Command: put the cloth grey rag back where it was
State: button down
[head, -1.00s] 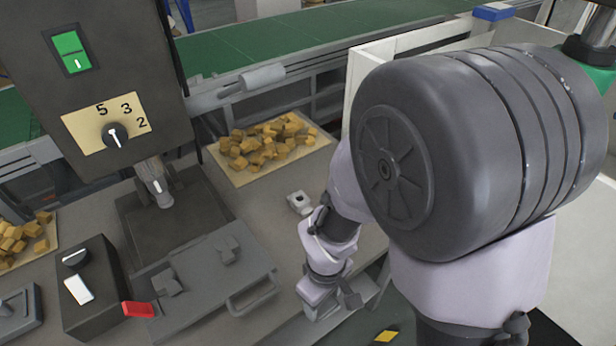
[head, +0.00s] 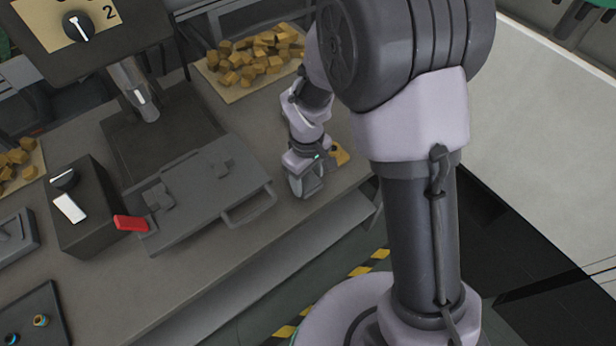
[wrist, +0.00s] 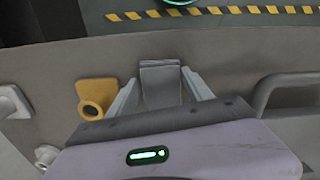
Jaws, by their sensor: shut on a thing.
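The grey rag (wrist: 161,86) shows in the wrist view as a folded dark grey piece between the two pale fingers of my gripper (wrist: 162,88). My gripper is shut on it. Bench surface surrounds it in that view, and I cannot tell whether the rag touches the bench. In the head view my gripper (head: 306,188) points down over the front part of the bench, right of the grey lid with a handle. The rag cannot be made out in the head view.
A yellow fitting (wrist: 95,95) with a round opening lies left of my gripper in the wrist view. The lid's handle (wrist: 285,88) is on the right. A board of yellow-brown blocks (head: 250,62) lies behind. The bench (head: 240,228) ends at the front over a striped floor.

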jog(key=shift+c, duration=2.1)
grip_release()
notch_tip(320, 180, up, 12)
jog(key=r+p, duration=0.1)
jog(key=p, duration=0.4)
notch_tip(320, 180, up, 6)
jog(key=m+t, duration=0.1)
jog(key=m, duration=0.2)
send_over(308, 180)
jog(key=s+d, duration=0.2)
jog(key=s+d+r+m+t+y, duration=0.1)
jog(key=s+d+r+m+t, duration=0.1)
jog(key=s+r+m, duration=0.3)
jog(key=s+d+r+m+t+y, duration=0.1)
jog(key=s+d+r+m+t, duration=0.2)
jog(key=s, duration=0.6)
notch_tip(308, 180, up, 4)
jog(key=shift+d+f+m, duration=0.2)
jog(key=shift+d+m, duration=0.1)
jog(key=shift+m, duration=0.8)
